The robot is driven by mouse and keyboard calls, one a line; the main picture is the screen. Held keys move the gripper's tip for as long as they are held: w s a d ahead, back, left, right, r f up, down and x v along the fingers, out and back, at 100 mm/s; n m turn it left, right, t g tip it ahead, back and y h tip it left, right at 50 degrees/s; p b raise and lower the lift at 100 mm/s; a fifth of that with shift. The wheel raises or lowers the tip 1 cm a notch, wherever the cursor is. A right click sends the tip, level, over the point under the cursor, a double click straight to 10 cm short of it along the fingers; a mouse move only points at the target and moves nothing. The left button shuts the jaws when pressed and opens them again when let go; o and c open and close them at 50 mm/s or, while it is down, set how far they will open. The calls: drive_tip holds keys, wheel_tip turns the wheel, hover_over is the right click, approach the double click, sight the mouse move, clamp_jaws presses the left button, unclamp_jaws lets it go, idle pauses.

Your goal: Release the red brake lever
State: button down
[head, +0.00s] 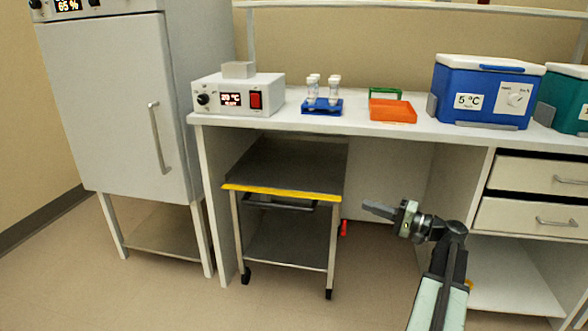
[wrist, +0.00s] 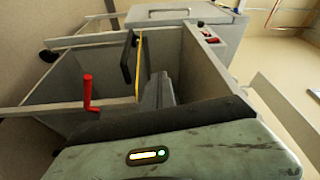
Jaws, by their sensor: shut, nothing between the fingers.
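The red brake lever (head: 343,229) shows in the head view low beside the right front leg of a grey wheeled cart (head: 284,258). In the wrist view the red lever (wrist: 89,93) stands out from the cart's frame, left of my fingers. My gripper (head: 368,206) is shut and empty. In the head view it is right of the cart and a little above and right of the lever, apart from it. In the wrist view my gripper's dark fingers (wrist: 160,88) point toward the cart.
The cart has a yellow front edge (head: 282,193) and a dark handle (head: 280,204), and stands under the white bench (head: 350,126). A grey cabinet (head: 105,100) is on the left. Drawers (head: 530,215) are on the right. The floor in front of the cart is clear.

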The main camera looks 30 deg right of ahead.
drive_tip(key=w+a+r+n+g+y+p, duration=0.1)
drive_tip(key=w+a+r+g+p, duration=0.1)
drive_tip(key=a+p, duration=0.3)
drive_tip(key=w+a+r+n+g+y+p, duration=0.1)
drive_tip(key=w+a+r+p, duration=0.3)
drive_tip(key=a, duration=0.5)
drive_tip(key=w+a+r+n+g+y+p, duration=0.1)
drive_tip(key=w+a+r+n+g+p, duration=0.1)
drive_tip(key=a+r+p, duration=0.3)
drive_tip(key=w+a+g+p, duration=0.1)
drive_tip(key=a, duration=0.2)
drive_tip(key=shift+w, duration=0.3)
drive_tip(key=shift+r, duration=0.1)
